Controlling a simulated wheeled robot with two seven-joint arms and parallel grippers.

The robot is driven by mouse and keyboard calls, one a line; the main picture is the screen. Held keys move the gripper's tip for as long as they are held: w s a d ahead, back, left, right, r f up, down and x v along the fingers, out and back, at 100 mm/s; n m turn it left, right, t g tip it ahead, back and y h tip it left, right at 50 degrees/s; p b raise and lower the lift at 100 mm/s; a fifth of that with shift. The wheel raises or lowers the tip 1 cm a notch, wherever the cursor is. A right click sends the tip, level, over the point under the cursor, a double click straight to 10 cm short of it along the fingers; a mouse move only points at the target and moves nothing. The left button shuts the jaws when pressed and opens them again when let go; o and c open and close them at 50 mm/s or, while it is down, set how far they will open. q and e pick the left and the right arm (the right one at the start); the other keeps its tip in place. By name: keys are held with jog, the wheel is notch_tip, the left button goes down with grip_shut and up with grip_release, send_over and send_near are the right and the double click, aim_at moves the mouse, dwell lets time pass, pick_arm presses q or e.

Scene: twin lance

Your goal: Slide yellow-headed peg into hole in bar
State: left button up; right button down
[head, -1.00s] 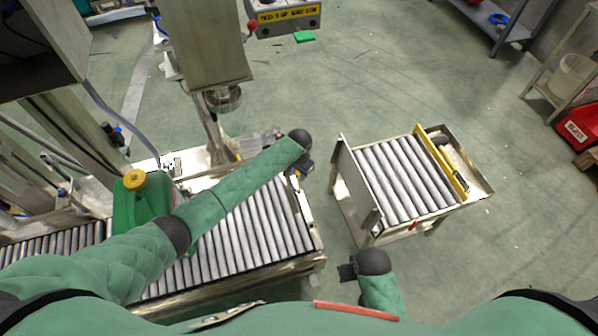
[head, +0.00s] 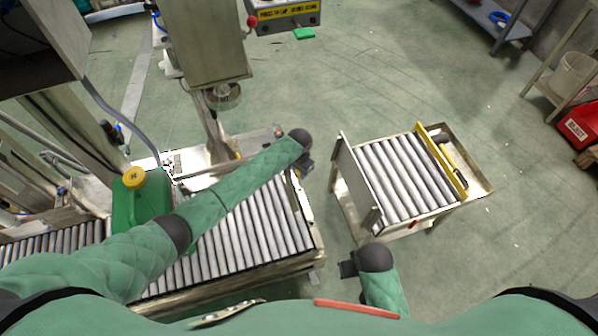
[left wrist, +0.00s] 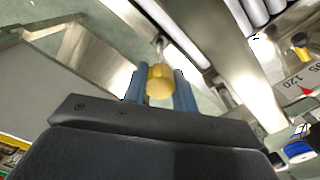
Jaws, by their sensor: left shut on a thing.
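The yellow-headed peg (left wrist: 160,82) is between the two blue fingers of my left gripper (left wrist: 160,90), which is shut on its head. Its thin grey shank points away from the wrist, towards a pale metal rail (left wrist: 175,40). I cannot tell whether the tip is in a hole or apart from it; no hole shows clearly. In the head view my left gripper (head: 305,168) is by the far right corner of the roller conveyor, and the peg is hidden there. My right gripper (head: 347,269) is low in the middle, over the floor, too small to read.
A green can with a yellow cap (head: 134,178) stands on the roller conveyor (head: 245,235). A roller cart (head: 405,180) stands to the right, across a gap. Another yellow knob (left wrist: 301,40) sits by a numbered scale (left wrist: 298,83) at the wrist view's right.

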aim_at(299, 180)
pick_arm(q)
jog(key=shift+p, duration=0.95)
dwell(1.1)
jog(key=shift+f+b, duration=1.2)
jog(key=shift+f, duration=1)
dwell(0.4)
jog(key=o, duration=1)
